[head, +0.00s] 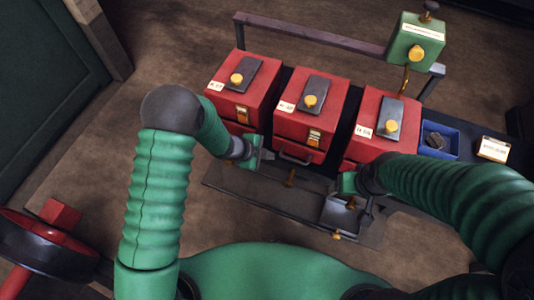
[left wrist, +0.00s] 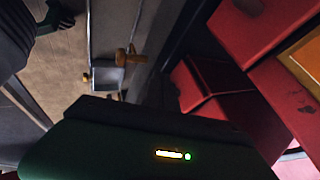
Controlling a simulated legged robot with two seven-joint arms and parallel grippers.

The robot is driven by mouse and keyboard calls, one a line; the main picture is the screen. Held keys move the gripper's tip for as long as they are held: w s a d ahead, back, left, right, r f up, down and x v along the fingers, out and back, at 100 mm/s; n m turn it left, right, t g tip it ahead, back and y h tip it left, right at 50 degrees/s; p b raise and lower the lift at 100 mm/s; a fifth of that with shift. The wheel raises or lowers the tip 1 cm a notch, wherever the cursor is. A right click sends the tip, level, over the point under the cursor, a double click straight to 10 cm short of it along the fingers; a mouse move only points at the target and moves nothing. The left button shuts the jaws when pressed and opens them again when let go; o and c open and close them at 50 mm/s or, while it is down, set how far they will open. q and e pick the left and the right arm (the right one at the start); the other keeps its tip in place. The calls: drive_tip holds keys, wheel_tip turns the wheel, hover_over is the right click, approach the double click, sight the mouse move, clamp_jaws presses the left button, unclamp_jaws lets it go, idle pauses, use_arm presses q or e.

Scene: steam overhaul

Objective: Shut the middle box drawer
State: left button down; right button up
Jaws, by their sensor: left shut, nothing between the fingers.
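Three red boxes stand in a row on a dark bench in the head view. The middle box (head: 316,92) has a dark top plate, a yellow knob and a white label. Its drawer (head: 301,150) is low at the front, with a grey bar handle; how far out it stands is hard to tell. My left gripper (head: 264,155) is shut and empty, just left of that drawer's front. Red surfaces with a dark gap (left wrist: 213,88) show close in the left wrist view. My right gripper (head: 347,184) is low before the right box; its fingers are mostly hidden.
The left box (head: 245,85) and right box (head: 385,125) flank the middle one. A blue tray (head: 452,140) stands at the right. A dark ledge (head: 245,180) with brass pegs runs in front. A green box (head: 415,43) is raised behind.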

use_arm(q)
drive_tip(key=s+a+r+n+t+y+p, duration=0.25)
drive_tip(key=a+r+n+y, duration=0.25)
drive_tip(key=a+r+n, duration=0.75)
drive_tip(key=s+a+r+n+g+p, duration=0.1)
drive_tip(key=s+a+r+n+g, duration=0.1)
drive_tip(key=s+r+n, duration=0.2)
drive_tip(key=s+a+r+n+g+y, duration=0.1)
drive_tip(key=s+a+r+n+g, duration=0.1)
drive_tip(key=s, duration=0.9)
wheel_tip(320, 180, up, 2)
drive_tip(key=shift+s+a+r+n+p, duration=0.35)
drive_tip(key=shift+a+n, duration=0.25)
drive_tip(key=shift+n, duration=0.35)
use_arm(e)
drive_tip(key=r, duration=0.2)
drive_tip(key=a+r, duration=0.1)
drive_tip(key=r, duration=0.2)
drive_tip(key=shift+s, duration=0.15)
